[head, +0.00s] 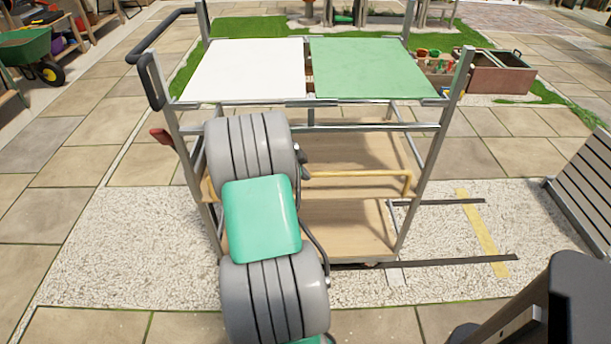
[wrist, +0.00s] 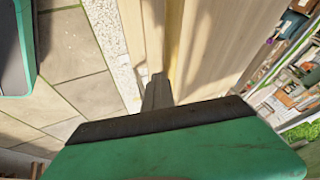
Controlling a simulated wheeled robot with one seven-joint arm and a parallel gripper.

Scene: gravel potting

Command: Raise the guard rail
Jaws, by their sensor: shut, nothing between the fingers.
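The guard rail (head: 360,173) is a thin yellow bar along the front of the cart's middle wooden shelf, with its right end bent down to the shelf. It is low, near shelf height. Its left part is hidden behind my arm in the head view. In the wrist view a yellow strip (wrist: 174,40), likely the rail, runs away just beyond my fingertips. My gripper (wrist: 158,80) is shut and empty, close to the strip; I cannot tell whether it touches. In the head view my arm hides most of the gripper.
The metal-framed cart has a white panel (head: 245,70) and a green panel (head: 370,68) on top, and a lower wooden shelf (head: 345,230). A slatted bench (head: 588,185) stands at the right. A green wheelbarrow (head: 28,48) is at the far left. Paving left of the cart is clear.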

